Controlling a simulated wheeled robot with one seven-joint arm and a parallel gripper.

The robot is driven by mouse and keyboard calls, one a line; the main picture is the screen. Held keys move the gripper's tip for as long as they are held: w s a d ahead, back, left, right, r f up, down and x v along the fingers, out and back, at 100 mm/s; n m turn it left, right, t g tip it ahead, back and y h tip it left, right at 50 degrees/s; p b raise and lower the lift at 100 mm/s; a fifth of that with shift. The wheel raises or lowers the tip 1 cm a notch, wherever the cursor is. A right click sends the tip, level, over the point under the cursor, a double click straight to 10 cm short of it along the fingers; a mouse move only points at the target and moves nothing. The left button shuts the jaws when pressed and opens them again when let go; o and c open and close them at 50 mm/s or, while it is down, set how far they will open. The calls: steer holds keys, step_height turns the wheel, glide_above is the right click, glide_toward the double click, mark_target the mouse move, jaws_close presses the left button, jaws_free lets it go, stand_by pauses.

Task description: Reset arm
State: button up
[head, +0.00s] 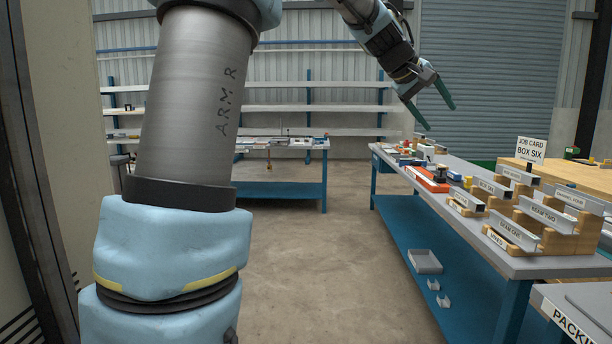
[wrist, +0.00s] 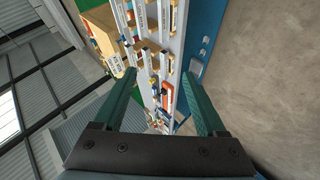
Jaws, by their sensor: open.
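My gripper (head: 436,108) is raised in the air at the upper right of the head view, above the far end of the workbench (head: 520,264). Its two green fingers are spread apart with nothing between them. In the wrist view the open fingers (wrist: 166,106) frame the bench from above, with the bench top well beyond the tips. My arm crosses the left of the head view as a large grey and pale blue column, hiding part of the room behind it.
A second blue bench (head: 290,190) stands at the back. The floor between (head: 330,260) is clear.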

steer(key=s+a+f+y+p, duration=0.25)
steer(key=a+f+y, duration=0.25)
steer(key=a+f, duration=1.3)
steer(key=s+a+f+g+y, duration=0.1)
steer(key=s+a+f+y, duration=0.1)
steer(key=s+a+f, duration=0.3)
steer(key=s+a+f+g+y+p, duration=0.1)
steer(key=s+a+f, duration=0.4)
steer(key=s+a, duration=0.5)
steer(key=a+g, duration=0.1)
steer(key=a, duration=0.2)
steer(key=shift+s+f+m+y, duration=0.25)
steer(key=shift+s+m+y, duration=0.1)
steer(key=shift+m+y, duration=0.05)
